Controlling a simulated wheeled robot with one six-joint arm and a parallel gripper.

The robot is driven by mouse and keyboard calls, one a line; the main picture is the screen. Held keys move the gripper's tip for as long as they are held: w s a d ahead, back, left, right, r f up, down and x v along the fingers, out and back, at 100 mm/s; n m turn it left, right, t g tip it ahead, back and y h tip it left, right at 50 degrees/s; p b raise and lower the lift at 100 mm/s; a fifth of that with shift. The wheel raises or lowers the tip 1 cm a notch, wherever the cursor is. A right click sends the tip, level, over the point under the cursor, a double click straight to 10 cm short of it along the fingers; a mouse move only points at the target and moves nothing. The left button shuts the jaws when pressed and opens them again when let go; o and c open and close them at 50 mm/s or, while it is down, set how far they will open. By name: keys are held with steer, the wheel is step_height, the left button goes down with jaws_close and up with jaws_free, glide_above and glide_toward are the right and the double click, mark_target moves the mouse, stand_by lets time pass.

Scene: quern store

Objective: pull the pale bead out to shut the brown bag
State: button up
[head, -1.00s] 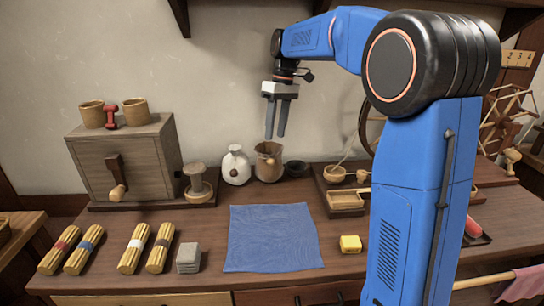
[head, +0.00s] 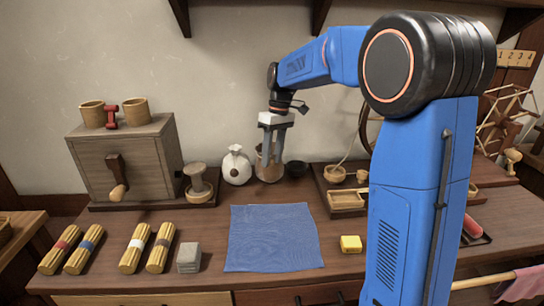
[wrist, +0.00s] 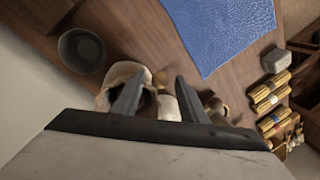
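The brown bag (head: 269,174) stands upright at the back of the bench, against the wall, right of a white tied bag (head: 237,172). My gripper (head: 271,162) points down at the brown bag's upper part, fingers apart, overlapping it in the head view. In the wrist view the brown bag's open mouth (wrist: 118,71) shows pale-rimmed and dark inside, with the left finger across it. A small tan bead (wrist: 160,79) shows between the open fingers (wrist: 161,77), with no visible contact. In the head view the bead is hidden or too small to tell.
A dark bowl (head: 296,169) stands close to the brown bag's right; it also shows in the wrist view (wrist: 82,51). A blue cloth (head: 272,238) lies in front. A tray (head: 330,207) with small bowls is right, a wooden stand (head: 199,186) left.

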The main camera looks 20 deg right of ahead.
jaws_close()
steer(key=shift+s+a, duration=0.2)
steer(key=shift+s, duration=0.7)
steer(key=shift+s+a, duration=0.15)
steer(key=shift+s, duration=0.7)
steer(key=shift+s+a, duration=0.2)
steer(key=shift+s, duration=0.7)
steer(key=shift+o, duration=0.5)
jaws_free()
steer(key=v, duration=1.7)
steer(key=shift+r, duration=0.2)
steer(key=shift+s+d, duration=0.1)
